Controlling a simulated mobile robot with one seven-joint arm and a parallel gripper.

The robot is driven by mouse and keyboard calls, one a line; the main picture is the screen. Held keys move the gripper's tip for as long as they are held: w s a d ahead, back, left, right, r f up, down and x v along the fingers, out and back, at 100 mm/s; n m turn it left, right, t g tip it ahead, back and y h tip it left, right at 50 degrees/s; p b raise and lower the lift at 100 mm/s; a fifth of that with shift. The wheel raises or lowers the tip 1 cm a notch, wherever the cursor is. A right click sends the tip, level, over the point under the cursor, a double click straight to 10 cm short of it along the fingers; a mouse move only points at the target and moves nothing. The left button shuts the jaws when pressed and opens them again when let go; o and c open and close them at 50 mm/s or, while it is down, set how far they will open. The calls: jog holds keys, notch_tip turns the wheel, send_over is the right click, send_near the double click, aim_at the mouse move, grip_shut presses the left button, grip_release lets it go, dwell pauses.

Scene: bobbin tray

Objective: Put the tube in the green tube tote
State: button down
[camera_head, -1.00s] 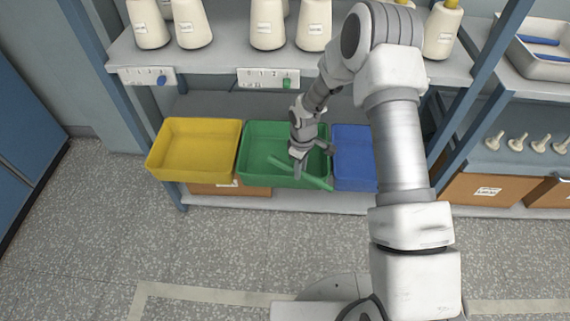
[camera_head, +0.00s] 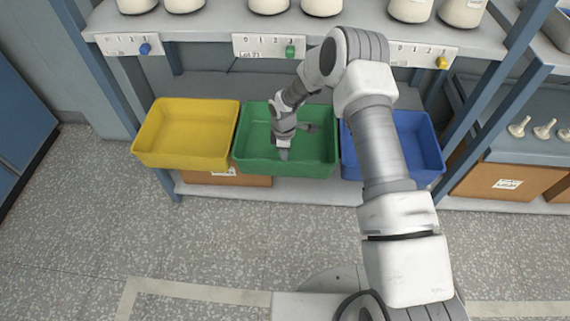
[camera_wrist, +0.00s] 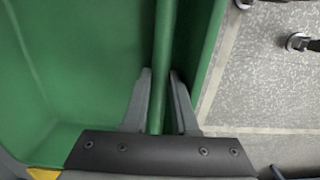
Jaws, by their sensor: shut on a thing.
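The green tube tote (camera_head: 315,167) stands on the lower shelf between a yellow and a blue tote. My gripper (camera_head: 283,155) points down inside its outline, near the front wall. In the wrist view my gripper (camera_wrist: 161,75) is shut on a long green tube (camera_wrist: 164,40), which runs between the two fingers. The tube lies alongside the tote's wall (camera_wrist: 208,60), on the inner side of its rim. The tote's inside (camera_wrist: 70,60) fills the left of that view. In the head view I cannot pick out the tube against the green tote. Whether it touches the floor I cannot tell.
The yellow tote (camera_head: 190,158) is close on the left and the blue tote (camera_head: 425,150) on the right; both look empty. The upper shelf (camera_head: 215,37) with white bobbins overhangs the totes. Its front carries number labels with coloured knobs. The floor (camera_head: 100,220) in front is clear.

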jog(key=shift+f+b, duration=0.45)
jog(key=shift+f, duration=1.3)
jog(key=shift+f, duration=0.15)
jog(key=c, duration=1)
grip_release()
notch_tip(320, 180, up, 8)
jog(key=shift+f+p, duration=0.1)
jog(key=shift+p, duration=1.05)
